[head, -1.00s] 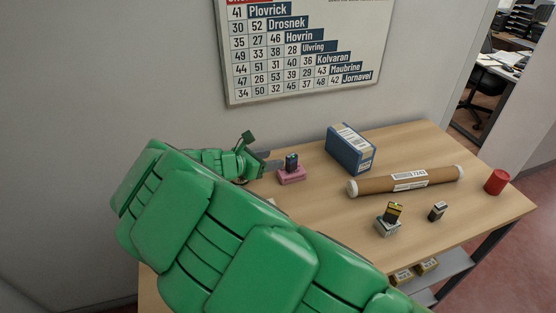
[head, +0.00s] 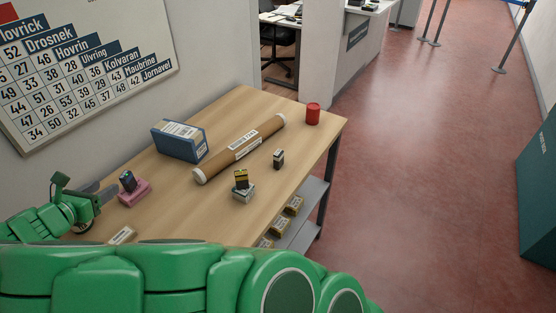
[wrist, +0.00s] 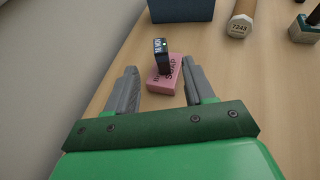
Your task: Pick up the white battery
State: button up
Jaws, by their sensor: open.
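A small dark block with a pale side (head: 278,158) stands at the right of the table in the head view; it may be the white battery, but it is too small to be sure. A black and yellow block (head: 241,179) sits on a pale box (head: 243,193). A dark upright block (head: 127,181) stands on a pink soap bar (head: 138,194); it also shows in the wrist view (wrist: 161,54). My gripper (wrist: 160,92) is open and empty, its fingertips just short of the pink bar, one toward each side.
A blue box (head: 179,141), a brown cardboard tube (head: 240,150) and a red can (head: 313,114) lie or stand on the wooden table (head: 205,212). A wall meets its back left side. Yellowish boxes (head: 294,205) sit on a lower shelf. The red floor (head: 420,190) is open at right.

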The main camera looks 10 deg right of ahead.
jog(key=shift+o, duration=1.4)
jog(key=shift+r, duration=0.1)
